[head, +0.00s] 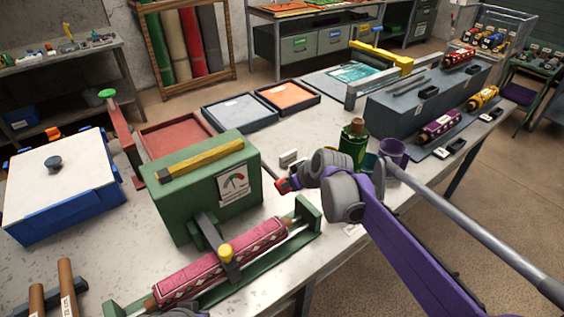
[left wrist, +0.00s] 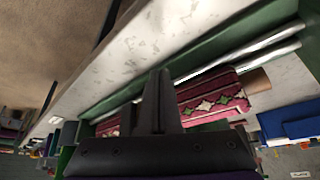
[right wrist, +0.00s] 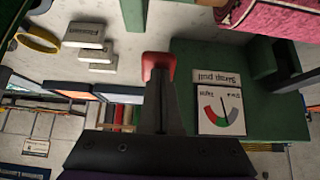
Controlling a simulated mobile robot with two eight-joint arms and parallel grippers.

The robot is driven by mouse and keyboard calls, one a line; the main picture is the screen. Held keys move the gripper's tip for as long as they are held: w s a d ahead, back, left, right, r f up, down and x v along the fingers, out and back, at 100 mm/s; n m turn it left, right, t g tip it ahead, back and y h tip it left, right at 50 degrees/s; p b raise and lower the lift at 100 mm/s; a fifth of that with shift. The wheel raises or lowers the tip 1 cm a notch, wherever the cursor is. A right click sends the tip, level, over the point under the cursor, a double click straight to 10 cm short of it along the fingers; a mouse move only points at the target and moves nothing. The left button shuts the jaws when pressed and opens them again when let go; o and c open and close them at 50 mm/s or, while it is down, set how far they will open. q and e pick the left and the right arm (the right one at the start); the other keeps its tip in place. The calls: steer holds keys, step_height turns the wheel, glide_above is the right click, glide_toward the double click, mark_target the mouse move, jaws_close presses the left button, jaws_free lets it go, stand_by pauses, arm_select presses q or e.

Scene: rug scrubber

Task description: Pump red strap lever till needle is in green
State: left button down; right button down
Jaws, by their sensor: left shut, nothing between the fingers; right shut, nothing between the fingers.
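The green strap machine (head: 205,195) stands on the workbench with a dial (head: 234,182) on its front. The dial also shows upside down in the right wrist view (right wrist: 222,113); it has red, green and grey arcs, and the needle's exact place is too small to tell. The red lever end (head: 282,187) is right at the tips of my right gripper (head: 294,184), also seen in the right wrist view (right wrist: 158,64). Those fingers are shut with nothing between them; contact is unclear. My left gripper (left wrist: 158,90) is shut and empty before the patterned rug roll (left wrist: 215,98).
A blue box (head: 55,185) is at the left.

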arm_select(q)
steer(key=shift+s+f, duration=0.15)
steer(key=shift+f, duration=0.4)
arm_select(e)
steer(key=shift+f, duration=0.9)
arm_select(q)
steer(key=shift+s+b, duration=0.1)
steer(key=shift+b, duration=0.2)
arm_select(e)
steer(key=shift+s+f, duration=0.1)
steer(key=shift+s, duration=0.05)
steer(key=shift+f, duration=0.1)
